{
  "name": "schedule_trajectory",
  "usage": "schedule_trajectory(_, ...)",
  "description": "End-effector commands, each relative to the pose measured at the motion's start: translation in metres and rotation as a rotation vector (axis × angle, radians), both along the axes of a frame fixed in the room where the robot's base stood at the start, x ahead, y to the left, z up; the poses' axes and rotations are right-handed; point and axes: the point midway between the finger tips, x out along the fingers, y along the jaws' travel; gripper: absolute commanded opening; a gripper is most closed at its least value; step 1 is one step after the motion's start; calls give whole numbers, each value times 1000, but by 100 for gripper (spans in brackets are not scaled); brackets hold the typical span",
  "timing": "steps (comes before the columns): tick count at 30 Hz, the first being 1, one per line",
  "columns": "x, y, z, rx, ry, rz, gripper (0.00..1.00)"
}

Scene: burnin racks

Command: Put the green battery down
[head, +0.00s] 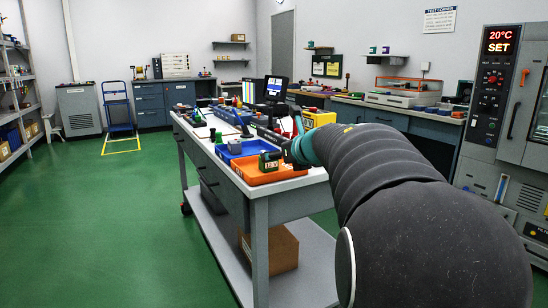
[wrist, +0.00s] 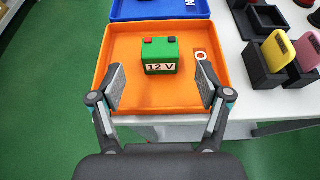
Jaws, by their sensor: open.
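The green battery (wrist: 160,57) with a "12 V" label and red and black terminals stands upright in the orange tray (wrist: 135,98). In the head view the battery (head: 270,161) shows in the orange tray (head: 262,180) at the bench's near end, just left of my gripper (head: 292,151). In the wrist view my gripper (wrist: 160,88) is open and empty. Its two fingers are wide apart over the near part of the tray, one on either side of the battery's width and apart from it. Part of an "O" mark shows on the tray right of the battery.
A blue tray (wrist: 160,9) adjoins the orange tray at its far side. Black holders (wrist: 262,75) with pink and yellow items stand on the bench to the right. The bench edge is close on the near side. A cardboard box (head: 272,249) sits on the lower shelf.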

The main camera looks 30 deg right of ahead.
Motion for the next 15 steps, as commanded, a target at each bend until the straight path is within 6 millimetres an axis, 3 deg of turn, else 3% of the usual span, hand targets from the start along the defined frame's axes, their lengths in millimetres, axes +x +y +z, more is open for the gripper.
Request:
schedule_trajectory(6,-42,-2,18,-2,-2,-2,77)
schedule_trajectory(15,-69,-3,28,-1,0,0,77)
